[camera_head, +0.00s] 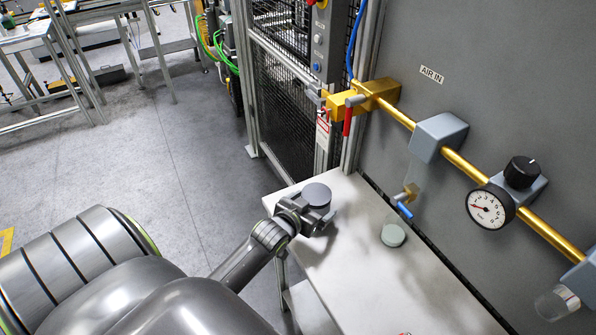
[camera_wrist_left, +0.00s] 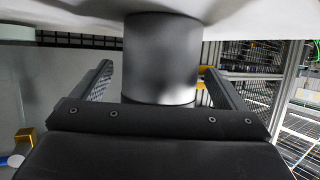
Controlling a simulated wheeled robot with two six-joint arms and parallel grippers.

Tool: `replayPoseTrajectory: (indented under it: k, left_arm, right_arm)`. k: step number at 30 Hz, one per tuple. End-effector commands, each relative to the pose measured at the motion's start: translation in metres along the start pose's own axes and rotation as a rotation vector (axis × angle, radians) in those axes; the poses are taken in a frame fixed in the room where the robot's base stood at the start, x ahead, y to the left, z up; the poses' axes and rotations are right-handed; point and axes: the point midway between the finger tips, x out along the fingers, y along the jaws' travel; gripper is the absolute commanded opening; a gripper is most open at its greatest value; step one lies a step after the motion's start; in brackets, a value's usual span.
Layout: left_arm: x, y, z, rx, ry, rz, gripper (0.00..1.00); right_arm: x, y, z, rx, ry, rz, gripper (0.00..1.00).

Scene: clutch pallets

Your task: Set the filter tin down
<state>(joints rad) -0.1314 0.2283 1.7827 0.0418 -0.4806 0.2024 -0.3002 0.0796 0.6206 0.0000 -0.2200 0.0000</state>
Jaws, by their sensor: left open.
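The filter tin is a dark grey cylinder (camera_head: 317,194) near the far left end of the white table (camera_head: 365,285). In the left wrist view the tin (camera_wrist_left: 160,58) sits between my fingers, its end against the pale table surface (camera_wrist_left: 60,15), which shows at the top of that picture. My left gripper (camera_head: 315,213) is open around the tin; a gap shows beside each finger (camera_wrist_left: 158,80) in the wrist view. The tin looks upright. The finger tips are partly hidden by the tin in the head view. My right gripper is not in view.
A brass pipe (camera_head: 463,165) with a gauge (camera_head: 490,207) runs along the panel. The table's front half is mostly clear.

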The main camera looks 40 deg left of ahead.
Motion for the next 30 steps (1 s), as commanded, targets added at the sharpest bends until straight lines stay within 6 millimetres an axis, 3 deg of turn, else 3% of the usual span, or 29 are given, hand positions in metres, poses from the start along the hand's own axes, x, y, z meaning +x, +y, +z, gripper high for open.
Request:
replayPoseTrajectory:
  k: [9,15,21,30]
  left_arm:
    - [-0.057,0.000,0.002,0.000,0.000,0.000,0.93]
    - [-0.085,0.000,0.001,0.000,0.000,0.000,0.93]
    - [-0.097,0.000,0.000,0.000,0.000,0.000,0.93]
    - [-0.099,0.000,0.000,0.000,0.000,0.000,0.93]
  right_arm:
    - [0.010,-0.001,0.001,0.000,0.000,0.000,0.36]
    - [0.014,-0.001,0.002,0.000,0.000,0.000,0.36]
    - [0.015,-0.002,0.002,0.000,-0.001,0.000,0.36]
    - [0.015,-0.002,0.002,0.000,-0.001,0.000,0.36]
